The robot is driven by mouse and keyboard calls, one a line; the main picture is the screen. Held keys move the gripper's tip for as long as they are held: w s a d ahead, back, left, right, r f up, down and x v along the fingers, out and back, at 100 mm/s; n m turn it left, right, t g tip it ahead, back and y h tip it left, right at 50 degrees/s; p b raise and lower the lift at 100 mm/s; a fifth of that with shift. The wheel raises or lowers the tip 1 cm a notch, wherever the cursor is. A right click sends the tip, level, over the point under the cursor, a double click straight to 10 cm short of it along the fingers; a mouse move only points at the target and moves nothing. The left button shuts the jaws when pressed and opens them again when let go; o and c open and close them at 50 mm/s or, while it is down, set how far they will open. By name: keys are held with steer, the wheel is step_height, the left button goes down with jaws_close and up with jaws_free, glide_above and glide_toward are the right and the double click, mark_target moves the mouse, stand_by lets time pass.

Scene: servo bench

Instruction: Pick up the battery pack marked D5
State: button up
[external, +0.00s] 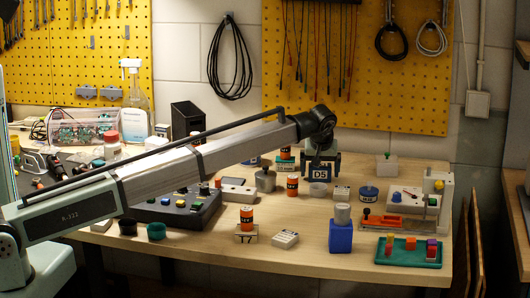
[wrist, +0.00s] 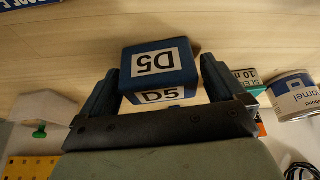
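The battery pack marked D5 (external: 321,171) is a dark blue block with white D5 labels, in the middle rear of the bench. In the wrist view the pack (wrist: 158,66) shows two labelled faces. My gripper (external: 322,158) reaches down at it. In the wrist view my gripper (wrist: 159,78) has one dark finger on each side of the pack. The fingers are wide apart, with a narrow gap on the right; contact on the left is unclear. The underside of the pack is hidden, so I cannot tell whether it rests on the bench.
A small grey can (external: 318,189) stands just in front of the pack. An orange-labelled cylinder (external: 292,186) is to the left, and a blue round tin (external: 368,194) to the right. Bare wood (external: 285,260) lies at the front.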

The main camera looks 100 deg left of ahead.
steer(key=c, duration=1)
